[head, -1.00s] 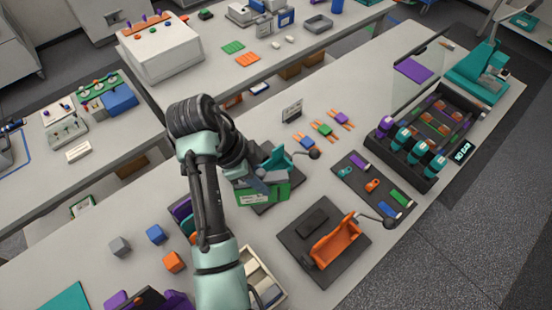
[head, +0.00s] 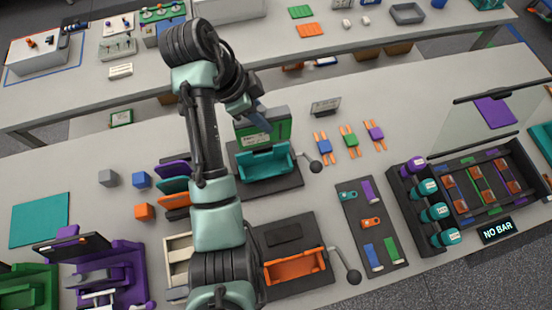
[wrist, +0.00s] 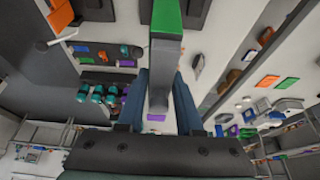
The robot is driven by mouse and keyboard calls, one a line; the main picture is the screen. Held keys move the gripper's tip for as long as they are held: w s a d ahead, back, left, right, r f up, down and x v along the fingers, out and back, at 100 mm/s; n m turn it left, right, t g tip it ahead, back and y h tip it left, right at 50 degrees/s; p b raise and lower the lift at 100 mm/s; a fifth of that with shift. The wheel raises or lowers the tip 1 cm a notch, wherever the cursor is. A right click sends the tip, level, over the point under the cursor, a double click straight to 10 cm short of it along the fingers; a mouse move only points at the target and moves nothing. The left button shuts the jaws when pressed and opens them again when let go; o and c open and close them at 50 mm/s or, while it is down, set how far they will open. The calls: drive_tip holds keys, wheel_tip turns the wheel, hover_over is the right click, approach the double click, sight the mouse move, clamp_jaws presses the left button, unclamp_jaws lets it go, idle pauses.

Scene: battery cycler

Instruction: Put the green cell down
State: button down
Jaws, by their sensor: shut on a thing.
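The green cell (head: 277,131) is a flat block with a green face, a pale label and a grey edge. My gripper (head: 259,116) is shut on it. In the head view it shows just behind the teal cradle (head: 264,163); I cannot tell whether it touches the stand. In the wrist view the cell's grey edge and green end (wrist: 167,16) stick out between the fingers (wrist: 160,105). My arm hides part of the bench left of the cradle.
An orange cradle (head: 295,267) on a dark base stands nearer. A dark mat (head: 373,232) with small coloured parts lies to the right, beside a rack (head: 470,195) with a "NO BAR" sign (head: 497,230). Coloured plates (head: 174,185) stand to the left. Small cubes (head: 141,180) lie farther left.

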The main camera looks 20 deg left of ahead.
drive_tip(key=shift+a+f+b, duration=0.15)
drive_tip(key=shift+f+b, duration=3.4)
drive_tip(key=shift+f, duration=5.35)
drive_tip(key=shift+f, duration=0.1)
drive_tip(key=c, duration=0.6)
unclamp_jaws()
drive_tip(key=shift+s+f, duration=0.1)
drive_tip(key=shift+o, duration=0.2)
